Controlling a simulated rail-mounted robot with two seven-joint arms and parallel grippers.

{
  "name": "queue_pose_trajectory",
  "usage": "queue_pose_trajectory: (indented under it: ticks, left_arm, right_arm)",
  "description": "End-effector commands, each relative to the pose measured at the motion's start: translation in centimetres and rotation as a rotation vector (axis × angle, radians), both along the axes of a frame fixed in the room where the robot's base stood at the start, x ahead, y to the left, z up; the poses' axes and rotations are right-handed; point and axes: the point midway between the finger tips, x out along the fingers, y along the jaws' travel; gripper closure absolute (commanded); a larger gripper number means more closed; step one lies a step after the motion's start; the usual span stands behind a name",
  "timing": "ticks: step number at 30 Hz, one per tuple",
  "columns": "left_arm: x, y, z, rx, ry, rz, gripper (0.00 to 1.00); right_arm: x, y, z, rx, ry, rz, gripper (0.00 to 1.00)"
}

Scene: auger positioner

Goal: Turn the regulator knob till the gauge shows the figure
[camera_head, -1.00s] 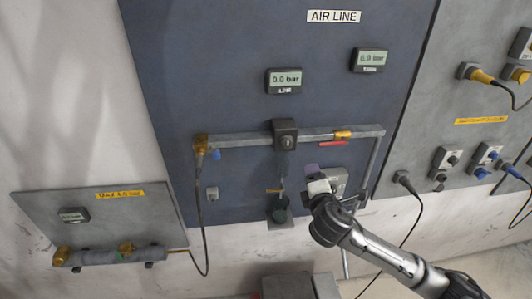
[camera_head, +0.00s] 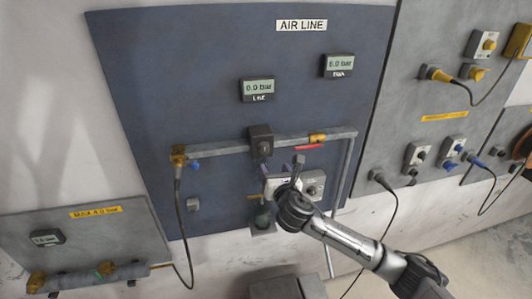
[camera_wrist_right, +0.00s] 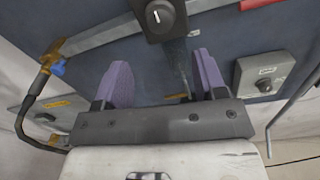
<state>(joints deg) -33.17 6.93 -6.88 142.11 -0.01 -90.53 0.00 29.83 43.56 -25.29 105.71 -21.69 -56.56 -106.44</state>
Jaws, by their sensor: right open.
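The regulator knob is the black block with a round dial (camera_head: 261,141) on the grey pipe. In the right wrist view, the knob (camera_wrist_right: 158,16) has a white mark that looks near upright. The LINE gauge (camera_head: 258,87) reads 0.0 bar. A second gauge (camera_head: 338,65) to its right appears to read 6.0 bar; its label is too small to read surely. My right gripper (camera_head: 280,176) is below the knob and slightly right, apart from it. Its purple fingers (camera_wrist_right: 159,82) are spread with nothing between them. My left gripper is not in view.
A red-handled valve (camera_head: 316,140) sits on the pipe right of the knob. A grey switch box (camera_head: 314,184) is beside my right gripper. A lower-left panel (camera_head: 90,245) carries a yellow label (camera_head: 95,212) that appears to read MAX 4.0 bar.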

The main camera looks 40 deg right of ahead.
Motion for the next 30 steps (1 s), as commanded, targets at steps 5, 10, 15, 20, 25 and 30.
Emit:
queue_pose_trajectory:
  ticks: [5,10,15,20,25,30]
  left_arm:
    - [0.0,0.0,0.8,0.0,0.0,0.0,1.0]
    - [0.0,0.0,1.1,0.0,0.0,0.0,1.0]
    - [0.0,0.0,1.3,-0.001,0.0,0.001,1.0]
    - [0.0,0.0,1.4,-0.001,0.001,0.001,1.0]
    - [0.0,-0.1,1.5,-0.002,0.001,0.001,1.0]
    - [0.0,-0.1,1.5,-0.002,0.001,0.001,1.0]
  right_arm:
    - [3.2,-1.3,0.2,0.002,0.001,-0.003,0.35]
    - [5.6,-2.4,0.1,0.003,0.0,-0.002,0.35]
    - [7.3,-3.1,0.1,0.002,0.0,-0.002,0.35]
    - [8.3,-3.4,0.0,0.002,0.0,0.0,0.35]
    - [8.7,-3.6,0.0,0.002,0.0,0.0,0.35]
    - [8.7,-3.6,0.0,0.002,-0.001,0.0,0.35]
